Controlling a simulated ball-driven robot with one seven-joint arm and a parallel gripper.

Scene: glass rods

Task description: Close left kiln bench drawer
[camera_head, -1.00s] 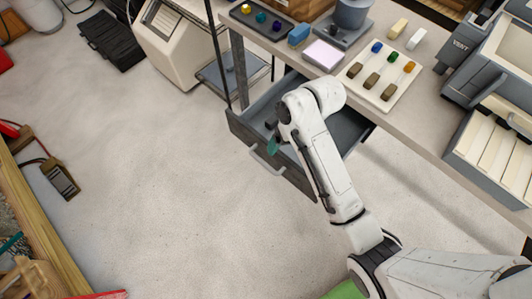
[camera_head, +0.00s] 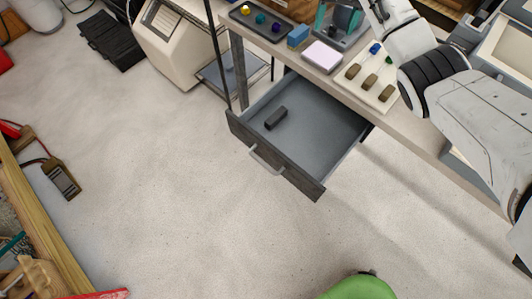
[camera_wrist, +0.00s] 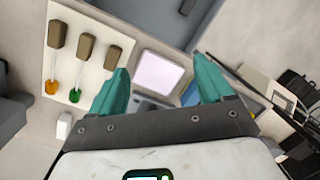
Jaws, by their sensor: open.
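The left kiln bench drawer (camera_head: 318,125) is pulled out from under the bench top in the head view, with its grey inside in plain sight. Its bar handle (camera_head: 265,160) is on the front panel. A small dark block (camera_head: 275,118) lies inside the drawer. My gripper (camera_head: 338,17) is above the bench top near the back, away from the drawer and partly cut by the frame's top edge. In the wrist view my gripper (camera_wrist: 162,72) shows two teal fingers wide apart, with nothing between them, over the bench top.
On the bench top (camera_head: 415,125) stand a white tray (camera_head: 392,99) with rods, a pale pink pad (camera_head: 322,55), a blue block (camera_head: 299,36) and a dark tray (camera_head: 265,26). A green rounded thing (camera_head: 360,288) is on the floor. Floor before the drawer is clear.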

